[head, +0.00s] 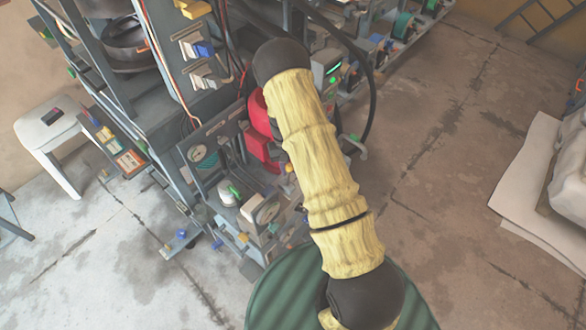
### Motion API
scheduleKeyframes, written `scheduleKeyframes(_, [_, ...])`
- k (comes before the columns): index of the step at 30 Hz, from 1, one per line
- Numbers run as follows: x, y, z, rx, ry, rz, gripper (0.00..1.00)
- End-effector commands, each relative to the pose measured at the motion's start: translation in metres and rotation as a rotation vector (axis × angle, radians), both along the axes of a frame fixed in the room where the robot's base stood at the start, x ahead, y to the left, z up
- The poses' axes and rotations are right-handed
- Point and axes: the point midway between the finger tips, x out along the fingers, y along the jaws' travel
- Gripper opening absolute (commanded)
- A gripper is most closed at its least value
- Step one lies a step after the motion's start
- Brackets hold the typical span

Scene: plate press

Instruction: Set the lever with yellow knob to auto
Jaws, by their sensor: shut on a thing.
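On the upright panel (170,62) of the grey machine, a yellow piece (195,9) shows at the top edge of the head view. It may be the knob of the lever, but it is cut off, and I cannot read its setting. Below it on the same panel are a lever with a blue knob (203,48) and one with a pale knob (204,81). My yellow-sleeved arm crosses the middle of the view and reaches up towards the machine's top. My gripper is not in view, so its hold on anything is hidden.
A white stool (52,128) stands at left. A pale sheet (528,185) lies at right. The concrete floor (450,170) between is clear.

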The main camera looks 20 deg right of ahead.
Motion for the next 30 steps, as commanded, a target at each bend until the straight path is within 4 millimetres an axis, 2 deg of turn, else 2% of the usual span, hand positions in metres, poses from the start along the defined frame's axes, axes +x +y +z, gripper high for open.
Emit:
scheduleKeyframes(5, [0.0083, 0.0065, 0.0016, 0.002, -0.01, 0.001, 0.0])
scheduleKeyframes(20, [0.01, 0.0097, 0.001, 0.004, -0.011, 0.003, 0.0])
scheduleKeyframes(21, [0.01, 0.0097, 0.001, 0.004, -0.012, 0.003, 0.34])
scheduleKeyframes(23, [0.0097, 0.0096, 0.0009, 0.004, -0.011, 0.003, 0.45])
scheduleKeyframes(30, [0.0085, 0.0085, 0.0007, 0.003, -0.007, 0.002, 0.47])
